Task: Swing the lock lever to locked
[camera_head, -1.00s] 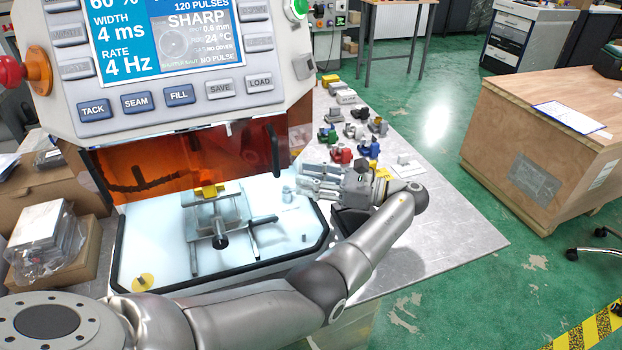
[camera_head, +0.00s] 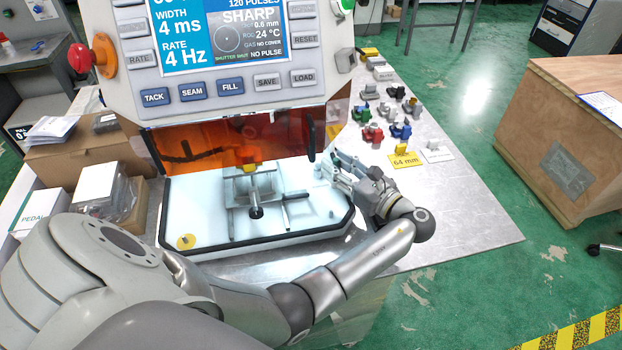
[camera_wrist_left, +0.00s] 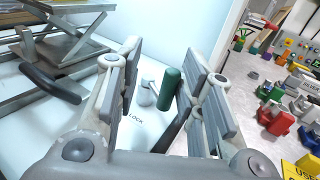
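The lock lever shows in the left wrist view as a green handle (camera_wrist_left: 171,89) next to a short grey post (camera_wrist_left: 147,93). The word LOCK is printed on the white bed in front of them. In the head view a small grey post (camera_head: 318,171) stands at the right of the white bed, and the green handle is hard to make out. My left gripper (camera_head: 340,167) is open at the right edge of the bed. In its wrist view the fingers (camera_wrist_left: 160,95) stand on either side of the green handle, with gaps showing. My right gripper is not in view.
A lab jack (camera_head: 249,185) with a dark-handled bar stands left of the lever. The orange shield (camera_head: 230,140) hangs behind. Several coloured clamps (camera_head: 372,133) and a yellow 64 mm card (camera_head: 405,160) lie on the metal table to the right.

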